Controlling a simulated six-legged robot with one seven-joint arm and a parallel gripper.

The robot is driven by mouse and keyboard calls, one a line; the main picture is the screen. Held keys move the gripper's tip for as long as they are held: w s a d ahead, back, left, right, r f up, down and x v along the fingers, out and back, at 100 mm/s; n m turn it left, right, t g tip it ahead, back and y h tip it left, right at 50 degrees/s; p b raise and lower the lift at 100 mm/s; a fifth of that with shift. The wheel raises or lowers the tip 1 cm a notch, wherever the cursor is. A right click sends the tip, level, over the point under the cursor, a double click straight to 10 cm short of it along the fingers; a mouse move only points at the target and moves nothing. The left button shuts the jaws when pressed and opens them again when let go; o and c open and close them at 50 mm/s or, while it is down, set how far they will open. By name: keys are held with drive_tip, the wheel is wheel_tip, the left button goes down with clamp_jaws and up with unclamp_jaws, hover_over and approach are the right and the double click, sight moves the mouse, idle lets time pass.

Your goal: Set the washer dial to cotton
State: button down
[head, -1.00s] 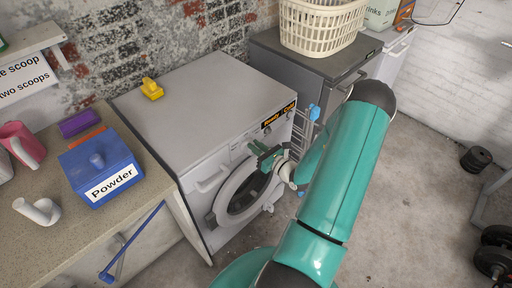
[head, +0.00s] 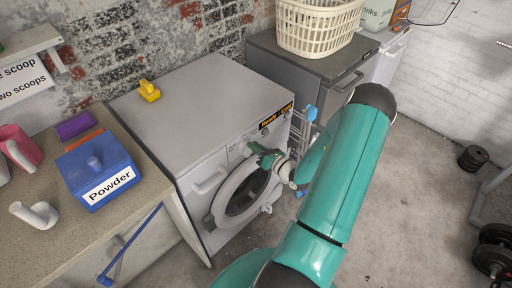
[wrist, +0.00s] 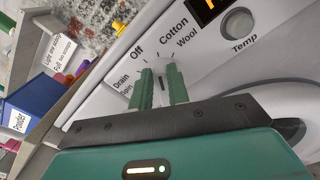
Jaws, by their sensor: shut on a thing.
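The white washer (head: 190,105) stands against the brick wall, its round door (head: 243,192) closed. My gripper (head: 256,149) is at the washer's front panel, above the door. In the wrist view its two green fingers (wrist: 161,82) are shut on the washer dial (wrist: 159,92), one on each side, hiding much of it. Labels Drain, Spin, Off, Cotton and Wool ring the dial, with Off up-left and Cotton up-right of the fingers. A dark mark shows on the dial between the fingers; which label it points at I cannot tell.
The Temp knob (wrist: 237,22) lies right of the dial, beside the lit display (wrist: 207,8). A yellow object (head: 149,91) sits on the washer. A blue Powder box (head: 97,168) stands on the left counter. A grey appliance (head: 318,62) with a basket stands right.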

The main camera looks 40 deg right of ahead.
drive_tip(key=c, duration=1.3)
unclamp_jaws()
drive_tip(key=shift+c, duration=0.2)
drive_tip(key=shift+s, duration=0.1)
drive_tip(key=s, duration=1.3)
drive_tip(key=shift+s+d, duration=0.2)
drive_tip(key=shift+s, duration=0.15)
